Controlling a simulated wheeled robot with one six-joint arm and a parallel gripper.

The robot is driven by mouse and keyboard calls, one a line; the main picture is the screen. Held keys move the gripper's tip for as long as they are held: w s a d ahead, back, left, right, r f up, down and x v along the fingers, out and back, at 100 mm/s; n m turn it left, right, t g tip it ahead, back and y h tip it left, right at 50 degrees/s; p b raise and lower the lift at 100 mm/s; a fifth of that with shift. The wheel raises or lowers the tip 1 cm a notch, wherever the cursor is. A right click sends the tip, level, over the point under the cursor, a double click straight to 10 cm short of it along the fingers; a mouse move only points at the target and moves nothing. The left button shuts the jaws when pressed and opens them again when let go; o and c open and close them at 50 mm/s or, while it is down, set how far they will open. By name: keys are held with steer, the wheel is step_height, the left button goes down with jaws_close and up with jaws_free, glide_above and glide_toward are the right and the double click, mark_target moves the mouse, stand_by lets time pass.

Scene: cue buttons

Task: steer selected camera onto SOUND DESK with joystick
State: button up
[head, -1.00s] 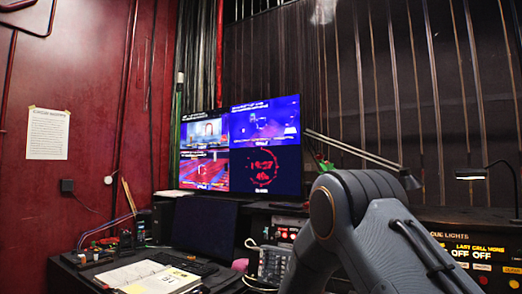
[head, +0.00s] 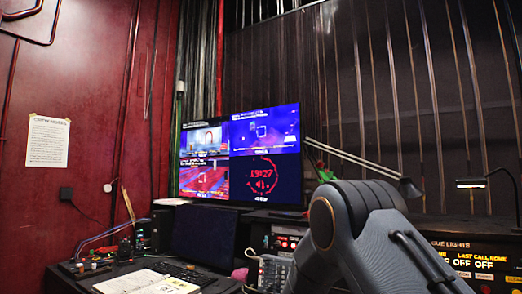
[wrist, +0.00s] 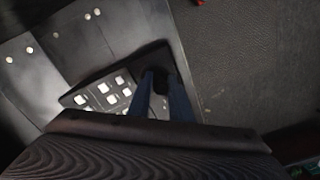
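The monitor (head: 240,153) in the head view is split into four pictures. The upper right picture (head: 264,129) is blue-purple with a small pale square frame near its middle. The upper left one shows a bright scene, the lower left red rows, the lower right a red clock dial. Picture labels are too small to read, so I cannot tell where SOUND DESK is. In the wrist view my gripper (wrist: 160,78) has its two blue-grey fingers close on either side of a dark knob, seemingly the joystick (wrist: 159,84), beside a panel with lit white buttons (wrist: 103,94).
A cue-lights panel (head: 470,262) stands at the right, below a desk lamp (head: 471,183). An open book (head: 145,281) and keyboard lie on the desk at lower left. A dark screen (head: 203,231) stands below the monitor. My arm hides part of the desk.

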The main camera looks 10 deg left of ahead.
steer(key=shift+s, duration=0.2)
stand_by(0.3)
steer(key=shift+o, duration=0.2)
steer(key=shift+s+d+f+p, duration=0.1)
steer(key=shift+s+d+p, duration=0.2)
steer(key=shift+s+p, duration=0.15)
steer(key=shift+s+d, duration=0.25)
steer(key=shift+s, duration=0.05)
steer(key=shift+w+d, duration=0.1)
steer(key=shift+w, duration=0.15)
steer(key=shift+c, duration=0.4)
stand_by(0.5)
steer(key=shift+s+p, duration=0.15)
steer(key=shift+p, duration=0.3)
stand_by(0.5)
steer(key=shift+w, duration=0.3)
steer(key=shift+c, duration=0.2)
stand_by(0.8)
steer(key=shift+o, duration=0.2)
steer(key=shift+a, duration=0.2)
stand_by(1.7)
